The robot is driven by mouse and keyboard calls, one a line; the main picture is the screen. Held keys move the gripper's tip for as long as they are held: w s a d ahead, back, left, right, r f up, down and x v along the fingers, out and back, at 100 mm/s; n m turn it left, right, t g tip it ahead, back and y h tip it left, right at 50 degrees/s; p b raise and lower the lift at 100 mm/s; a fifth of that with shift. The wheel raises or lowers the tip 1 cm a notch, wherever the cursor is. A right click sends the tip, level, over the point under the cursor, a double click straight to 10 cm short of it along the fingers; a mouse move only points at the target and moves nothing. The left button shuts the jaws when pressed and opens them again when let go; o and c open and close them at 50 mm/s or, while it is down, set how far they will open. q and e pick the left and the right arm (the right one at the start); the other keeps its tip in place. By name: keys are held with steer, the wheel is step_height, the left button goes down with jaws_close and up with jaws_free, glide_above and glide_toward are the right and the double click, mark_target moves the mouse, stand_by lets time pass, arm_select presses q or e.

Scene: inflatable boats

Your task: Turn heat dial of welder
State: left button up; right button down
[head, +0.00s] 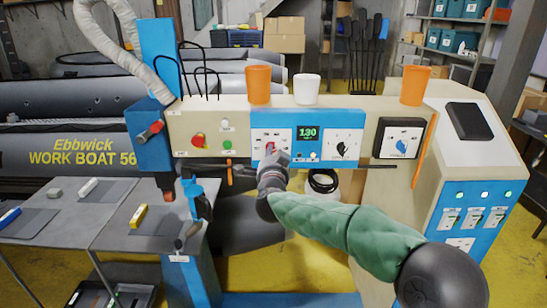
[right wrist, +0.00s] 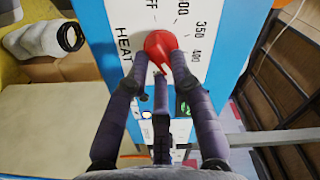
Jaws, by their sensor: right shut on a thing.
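The welder (head: 185,150) is a cream and blue machine with a control panel. Its red heat dial (head: 270,148) sits on a white plate at the left of the blue panel, left of a black dial (head: 343,149). The right wrist view shows the red dial (right wrist: 158,44) close up, beside the word HEAT and printed numbers including 350 and 400. My right gripper (head: 272,160) is shut on the red dial, its dark fingers (right wrist: 160,62) around its sides. The fingers partly hide the dial and scale. My left gripper is not in view.
A green display (head: 308,133) reads 130. Orange cups (head: 258,85) and a white cup (head: 307,88) stand on top of the welder. A blue dial (head: 402,141) is at the right. A grey table (head: 105,215) with small parts stands at the left.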

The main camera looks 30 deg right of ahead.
steer(key=shift+f, duration=0.15)
steer(key=c, duration=1.1)
jaws_free()
steer(key=shift+o, duration=0.2)
steer(key=v, duration=1.2)
